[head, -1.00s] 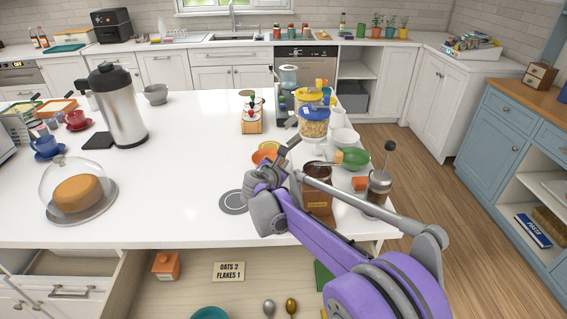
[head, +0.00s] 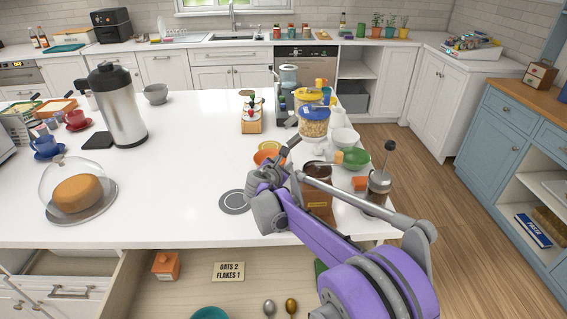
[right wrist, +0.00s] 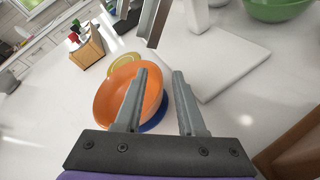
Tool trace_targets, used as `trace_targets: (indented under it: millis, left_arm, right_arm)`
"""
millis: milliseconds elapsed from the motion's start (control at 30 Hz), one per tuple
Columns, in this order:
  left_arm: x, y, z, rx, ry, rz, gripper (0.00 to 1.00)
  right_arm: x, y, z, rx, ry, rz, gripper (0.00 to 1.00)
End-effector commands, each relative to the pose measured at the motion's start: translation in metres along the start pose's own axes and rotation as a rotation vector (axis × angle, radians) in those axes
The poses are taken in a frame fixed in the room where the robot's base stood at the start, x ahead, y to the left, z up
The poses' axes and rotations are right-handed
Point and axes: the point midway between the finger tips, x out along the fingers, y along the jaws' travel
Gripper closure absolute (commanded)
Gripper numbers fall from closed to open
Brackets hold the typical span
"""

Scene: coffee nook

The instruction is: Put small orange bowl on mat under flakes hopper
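The small orange bowl (head: 266,157) stands on the white island, just beyond my right gripper (head: 287,150). In the right wrist view the bowl (right wrist: 118,97) is at left centre. My right gripper (right wrist: 160,73) is open there: one finger overlaps the bowl's right side, the other is outside its rim. Contact cannot be told. A blue disc (right wrist: 155,122) shows beneath the bowl's right edge, and a yellow-green round piece (right wrist: 124,62) behind it. Two clear hoppers, blue-lidded (head: 314,124) and yellow-lidded (head: 308,96), stand beyond; which holds flakes is unclear. My left gripper is out of view.
A white slab (right wrist: 225,65) lies right of the fingers. A brown canister (head: 317,190), a green bowl (head: 356,158) and a French press (head: 378,185) crowd the right side. A wooden rack (head: 251,122) stands beyond the bowl. The island's middle is clear.

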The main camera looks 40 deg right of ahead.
Motion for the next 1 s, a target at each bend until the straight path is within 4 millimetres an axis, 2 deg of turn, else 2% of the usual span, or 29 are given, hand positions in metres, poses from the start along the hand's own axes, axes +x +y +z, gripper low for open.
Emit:
trace_targets:
  millis: [167,400,600,800,1000]
  left_arm:
    - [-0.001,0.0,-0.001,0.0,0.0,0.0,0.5]
    - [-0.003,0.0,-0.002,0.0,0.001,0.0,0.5]
    - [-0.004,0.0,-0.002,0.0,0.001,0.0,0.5]
    - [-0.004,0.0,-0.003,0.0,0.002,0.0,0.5]
    - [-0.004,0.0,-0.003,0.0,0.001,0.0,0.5]
  right_arm:
    - [-0.021,0.001,0.001,-0.001,0.001,0.001,0.61]
    - [-0.073,0.001,0.001,-0.001,0.002,0.002,0.61]
    - [-0.107,0.001,0.001,-0.001,0.001,0.002,0.61]
    - [-0.12,0.001,0.001,0.0,0.001,0.001,0.61]
    - [-0.121,0.001,0.001,0.0,0.0,0.0,0.61]
